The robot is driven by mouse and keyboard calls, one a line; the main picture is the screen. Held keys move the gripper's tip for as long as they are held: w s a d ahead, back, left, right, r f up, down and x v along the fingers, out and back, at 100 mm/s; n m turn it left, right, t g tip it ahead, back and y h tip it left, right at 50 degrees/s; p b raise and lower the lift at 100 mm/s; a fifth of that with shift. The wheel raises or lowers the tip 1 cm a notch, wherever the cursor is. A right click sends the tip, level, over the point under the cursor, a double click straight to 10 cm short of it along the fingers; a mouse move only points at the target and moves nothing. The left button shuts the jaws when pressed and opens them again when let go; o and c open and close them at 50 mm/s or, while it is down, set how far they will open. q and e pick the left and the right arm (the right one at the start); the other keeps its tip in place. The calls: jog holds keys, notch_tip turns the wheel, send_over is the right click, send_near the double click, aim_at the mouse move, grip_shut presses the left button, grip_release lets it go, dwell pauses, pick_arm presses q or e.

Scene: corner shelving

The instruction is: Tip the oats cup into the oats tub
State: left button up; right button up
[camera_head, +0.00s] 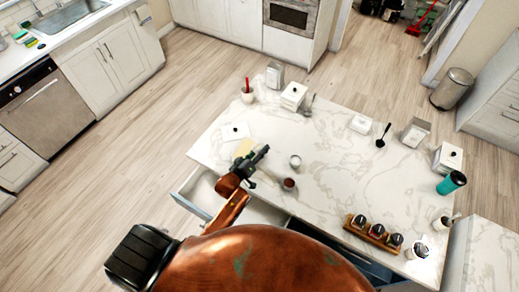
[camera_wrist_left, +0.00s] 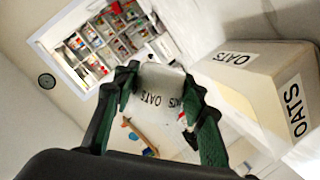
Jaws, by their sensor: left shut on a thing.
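My left gripper (camera_head: 258,158) is over the near-left part of the marble counter. In the left wrist view, it is shut on the pale oats cup (camera_wrist_left: 160,82), which is marked OATS and sits between the two dark green fingers. The view is strongly tilted, and the cup's contents are hidden. A cream box marked OATS, the oats tub (camera_wrist_left: 238,88), is close at the right of the wrist view, apart from the cup. In the head view, a pale cream patch (camera_head: 242,148) shows beside the gripper; I cannot tell whether it is cup or tub. My right gripper is out of view.
A white lidded box (camera_head: 235,131) stands just behind the gripper. A small white cup (camera_head: 295,160) and a brown-filled one (camera_head: 289,184) stand to its right. An open drawer (camera_head: 203,192) juts out below. A jar rack (camera_head: 372,232) sits at the front right. The counter's middle is clear.

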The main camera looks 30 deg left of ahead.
pick_arm(q)
jog(key=shift+r+n, duration=0.1)
jog(key=shift+n, duration=0.5)
jog(key=shift+a+n+h+p, duration=0.2)
jog(key=shift+n+h+p, duration=0.3)
jog(key=shift+n+p, duration=0.3)
jog(key=shift+n+h, duration=0.3)
jog(key=shift+n, duration=0.2)
jog(key=shift+w+a+f+n+h+b, duration=0.1)
jog(key=shift+a+f+n+h+b, duration=0.25)
jog(key=shift+n+b, duration=0.45)
jog(key=shift+a+f+n+h+b, duration=0.1)
jog(key=shift+f+n+h+b, duration=0.25)
jog(key=shift+n, duration=0.45)
jog(key=shift+a+r+n+b, duration=0.1)
jog(key=shift+r+n+b, duration=0.1)
jog(key=shift+n+b, duration=0.35)
jog(key=shift+a+r+n+h+b, duration=0.25)
jog(key=shift+r+n+h+b, duration=0.05)
jog(key=shift+n+b, duration=0.15)
jog(key=shift+r, duration=0.1)
